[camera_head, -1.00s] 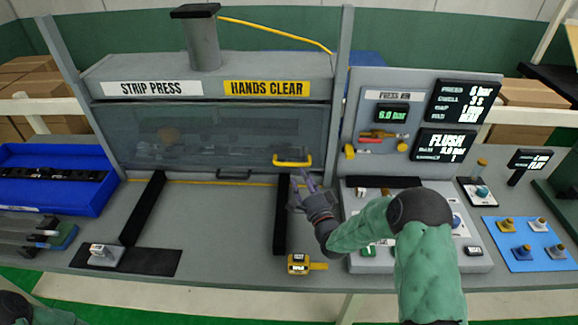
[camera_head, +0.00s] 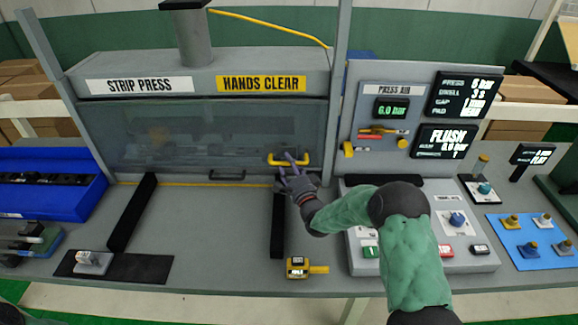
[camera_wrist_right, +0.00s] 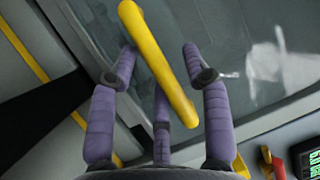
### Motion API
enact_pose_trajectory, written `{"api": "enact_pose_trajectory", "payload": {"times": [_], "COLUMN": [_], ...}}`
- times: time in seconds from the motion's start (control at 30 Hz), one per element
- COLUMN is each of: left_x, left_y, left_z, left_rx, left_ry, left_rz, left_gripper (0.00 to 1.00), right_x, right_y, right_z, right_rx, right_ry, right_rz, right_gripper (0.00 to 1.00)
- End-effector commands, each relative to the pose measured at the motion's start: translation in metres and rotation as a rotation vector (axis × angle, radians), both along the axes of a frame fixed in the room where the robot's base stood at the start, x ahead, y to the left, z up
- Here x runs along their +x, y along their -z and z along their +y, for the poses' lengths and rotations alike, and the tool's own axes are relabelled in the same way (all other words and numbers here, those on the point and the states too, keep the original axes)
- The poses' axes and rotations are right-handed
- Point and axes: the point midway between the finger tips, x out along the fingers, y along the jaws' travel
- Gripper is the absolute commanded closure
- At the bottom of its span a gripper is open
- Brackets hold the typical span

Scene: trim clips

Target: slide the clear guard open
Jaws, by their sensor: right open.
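The clear guard (camera_head: 190,138) is a see-through pane across the front of the strip press, and its lower edge is down near the yellow line on the bench. A yellow handle (camera_head: 289,160) sits on its lower right part. My right gripper (camera_head: 288,165) is at this handle. In the right wrist view the handle (camera_wrist_right: 158,62) passes between the open purple fingers (camera_wrist_right: 165,85), which are spread on both sides of it. Whether they touch it I cannot tell. My left gripper is not in view.
A small black handle (camera_head: 227,176) is low on the press front. Two black rails (camera_head: 132,212) run forward on the bench. A yellow gauge (camera_head: 298,267) lies in front of my right arm, and a button panel (camera_head: 455,255) stands to its right.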

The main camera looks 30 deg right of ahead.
Motion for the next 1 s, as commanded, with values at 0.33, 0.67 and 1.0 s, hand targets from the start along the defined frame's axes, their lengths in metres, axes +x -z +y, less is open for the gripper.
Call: {"api": "enact_pose_trajectory", "payload": {"times": [0.33, 0.67, 1.0], "left_x": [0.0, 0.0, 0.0], "left_y": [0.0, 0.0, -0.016], "left_z": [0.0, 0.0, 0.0], "left_rx": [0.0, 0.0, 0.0], "left_ry": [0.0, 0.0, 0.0], "left_rz": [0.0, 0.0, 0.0], "left_gripper": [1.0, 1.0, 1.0], "right_x": [0.003, 0.003, 0.003], "right_y": [0.0, -0.001, -0.048], "right_z": [0.0, 0.0, -0.001], "right_rx": [0.001, 0.001, -0.002], "right_ry": [0.0, 0.0, 0.001], "right_rz": [0.0, 0.0, -0.009], "right_gripper": [0.57, 1.0, 1.0]}}
